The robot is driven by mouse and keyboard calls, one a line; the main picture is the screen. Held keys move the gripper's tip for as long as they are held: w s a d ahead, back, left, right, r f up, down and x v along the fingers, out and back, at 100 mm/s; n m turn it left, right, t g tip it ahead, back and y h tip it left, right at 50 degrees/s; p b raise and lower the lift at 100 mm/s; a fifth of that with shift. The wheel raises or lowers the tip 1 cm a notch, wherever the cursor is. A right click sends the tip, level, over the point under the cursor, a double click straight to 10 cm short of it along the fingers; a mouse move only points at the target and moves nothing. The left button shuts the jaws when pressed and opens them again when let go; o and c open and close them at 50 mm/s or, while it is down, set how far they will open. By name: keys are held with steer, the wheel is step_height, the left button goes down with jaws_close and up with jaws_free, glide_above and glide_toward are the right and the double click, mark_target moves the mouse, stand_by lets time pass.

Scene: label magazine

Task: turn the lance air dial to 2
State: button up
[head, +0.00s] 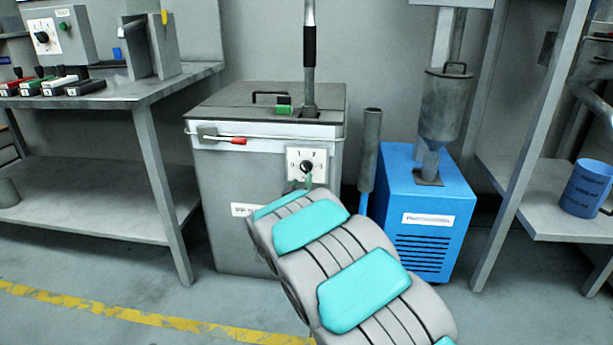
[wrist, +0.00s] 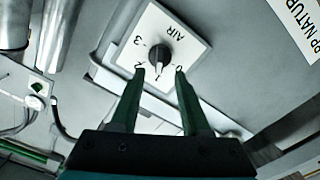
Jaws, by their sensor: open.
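The lance air dial is a dark round knob (head: 306,167) on a white square plate (head: 293,155) on the front of the grey hopper box. In the wrist view the knob (wrist: 159,53) shows on its plate (wrist: 187,24), marked AIR with numbers around it. Its white pointer mark appears to point towards the 1, between the fingers. My gripper (wrist: 159,77) is open. Its two green fingers lie either side of the knob's numbered edge, just short of the knob, and hold nothing. In the head view my gripper (head: 308,183) is just below the knob, mostly hidden by my arm.
The grey box (head: 225,185) carries a lever with a red tip (head: 238,141) left of the dial and a lance (head: 309,50) upright from its lid. A blue unit (head: 425,190) stands to the right. A bench (head: 150,88) with another dial box (head: 60,38) is left.

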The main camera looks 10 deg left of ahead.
mark_target(305, 170)
steer(key=shift+w+d, duration=0.1)
steer(key=shift+w, duration=2.7)
steer(key=shift+c, duration=0.3)
jaws_close()
